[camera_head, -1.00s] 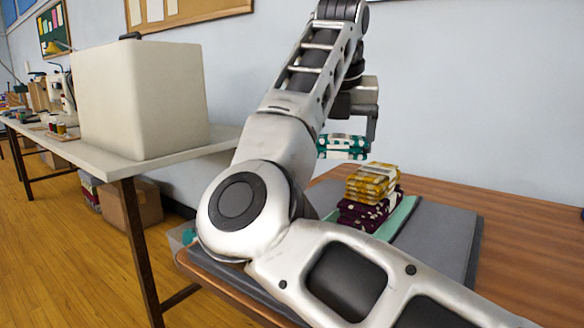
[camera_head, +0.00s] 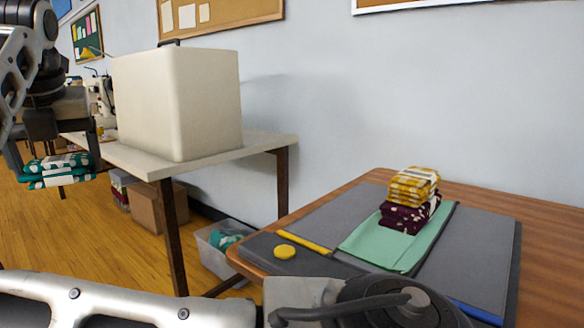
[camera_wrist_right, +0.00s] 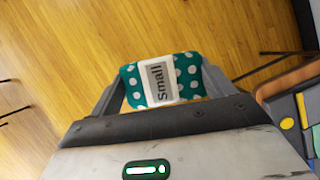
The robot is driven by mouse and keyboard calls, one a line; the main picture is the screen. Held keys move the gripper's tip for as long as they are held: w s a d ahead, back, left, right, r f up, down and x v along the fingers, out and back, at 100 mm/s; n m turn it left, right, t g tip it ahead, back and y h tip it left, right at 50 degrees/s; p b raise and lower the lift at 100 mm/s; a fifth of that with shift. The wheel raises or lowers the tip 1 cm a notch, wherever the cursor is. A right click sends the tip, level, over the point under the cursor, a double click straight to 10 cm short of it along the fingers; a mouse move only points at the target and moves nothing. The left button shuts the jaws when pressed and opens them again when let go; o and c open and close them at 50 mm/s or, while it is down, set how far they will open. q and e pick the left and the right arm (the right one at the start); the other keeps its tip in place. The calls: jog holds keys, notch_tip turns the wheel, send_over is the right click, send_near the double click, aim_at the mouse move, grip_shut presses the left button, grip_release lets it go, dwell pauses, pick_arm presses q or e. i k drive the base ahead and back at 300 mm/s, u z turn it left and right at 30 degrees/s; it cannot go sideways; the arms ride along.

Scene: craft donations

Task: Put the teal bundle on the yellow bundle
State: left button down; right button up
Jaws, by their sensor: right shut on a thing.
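The teal bundle (camera_head: 58,172), dotted white, is held between the fingers of my right gripper (camera_head: 55,160) at the far left of the head view. In the right wrist view the teal bundle (camera_wrist_right: 188,76) shows a label reading "Small", between both fingers (camera_wrist_right: 162,88), with wooden floor below. The yellow bundle (camera_head: 412,184) lies on top of a dark purple bundle (camera_head: 408,216), well to the right of my right gripper. Its upper face is bare of other bundles. My left gripper is out of view.
The purple bundle rests on a green cloth (camera_head: 375,245) over a grey mat (camera_head: 470,255) on a wooden table (camera_head: 555,225). A yellow disc (camera_head: 285,252) and yellow strip (camera_head: 303,243) lie near its left edge. A large pale box (camera_head: 180,105) stands on another table (camera_head: 265,144).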

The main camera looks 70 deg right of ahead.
aim_at(414, 179)
jog(key=i, duration=2.3)
jog(key=z, duration=3.85)
jog(key=i, duration=1)
jog(key=z, duration=0.05)
